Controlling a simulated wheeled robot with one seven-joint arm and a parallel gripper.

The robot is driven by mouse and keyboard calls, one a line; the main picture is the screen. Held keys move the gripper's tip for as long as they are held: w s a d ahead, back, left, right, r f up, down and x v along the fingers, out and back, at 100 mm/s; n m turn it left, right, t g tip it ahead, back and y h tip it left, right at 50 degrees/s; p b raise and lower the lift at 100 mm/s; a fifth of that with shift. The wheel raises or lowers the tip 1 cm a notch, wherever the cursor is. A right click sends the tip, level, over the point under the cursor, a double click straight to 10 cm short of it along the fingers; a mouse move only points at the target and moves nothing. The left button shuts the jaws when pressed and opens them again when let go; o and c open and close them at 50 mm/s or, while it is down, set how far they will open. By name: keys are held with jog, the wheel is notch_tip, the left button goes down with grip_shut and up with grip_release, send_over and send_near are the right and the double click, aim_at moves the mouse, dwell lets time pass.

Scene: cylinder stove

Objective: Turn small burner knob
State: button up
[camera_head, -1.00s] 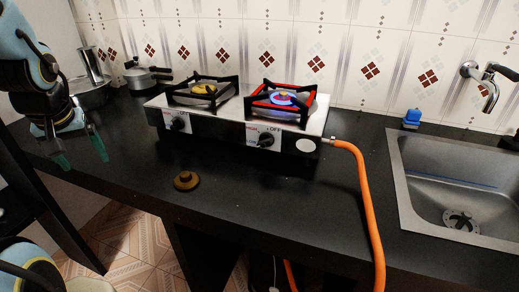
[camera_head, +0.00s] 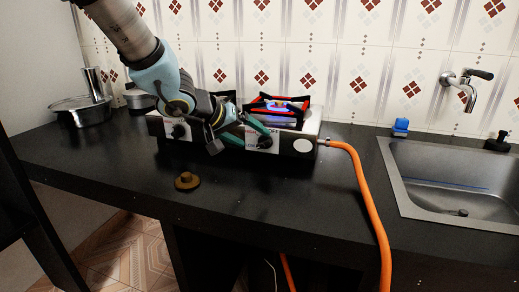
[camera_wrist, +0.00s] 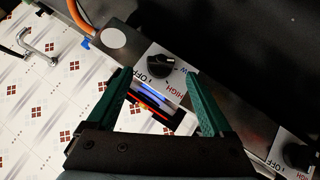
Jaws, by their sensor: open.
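The two-burner stove (camera_head: 310,128) stands on the black counter. Its right burner (camera_head: 279,108), with a red surround, has a blue flame. The black right knob (camera_head: 264,142) is on the white front panel; it shows larger in the wrist view (camera_wrist: 159,67), beside OFF and HIGH markings. The left knob (camera_head: 179,131) also shows at the wrist view's lower right (camera_wrist: 297,155). My gripper (camera_head: 254,138) is open at the stove front. In the wrist view its green fingers (camera_wrist: 158,75) appear either side of the right knob; contact cannot be told. My arm hides the left burner.
An orange hose (camera_head: 368,200) runs from the stove's right end over the counter's front edge. A brown round cap (camera_head: 187,181) lies on the counter before the stove. Pots (camera_head: 82,112) stand left; a sink (camera_head: 445,185) is right.

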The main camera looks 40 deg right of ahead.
aim_at(262, 143)
jog(key=b+x, duration=0.1)
jog(key=x, duration=0.4)
jog(key=shift+d, duration=0.1)
jog(key=shift+w, duration=0.1)
grip_shut()
jog(key=shift+b, duration=0.3)
